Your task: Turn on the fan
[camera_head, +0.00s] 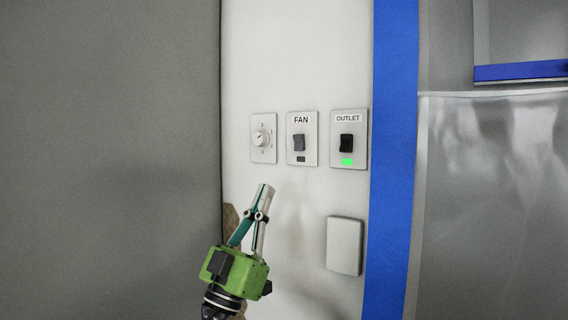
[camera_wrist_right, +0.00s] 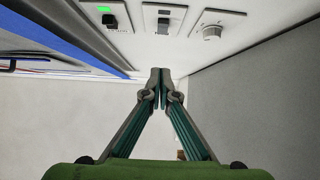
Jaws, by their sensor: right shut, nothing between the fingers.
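The fan switch (camera_head: 299,143) is a grey rocker on a plate labelled FAN, on the white wall between a dial plate and an outlet plate. The small indicator window under it is dark. The fan switch also shows at the top of the right wrist view (camera_wrist_right: 163,25). My right gripper (camera_head: 266,188) is shut and empty, below and a little left of the fan plate in the head view. Its closed tips (camera_wrist_right: 160,72) show in the right wrist view, below the fan switch and apart from it. My left gripper is not in view.
A dial (camera_head: 261,137) sits left of the fan switch. The outlet switch (camera_head: 346,143) on the right has a lit green indicator. A blank cover plate (camera_head: 344,246) is lower right. A blue vertical strip (camera_head: 393,160) borders the wall; a grey panel (camera_head: 110,160) stands left.

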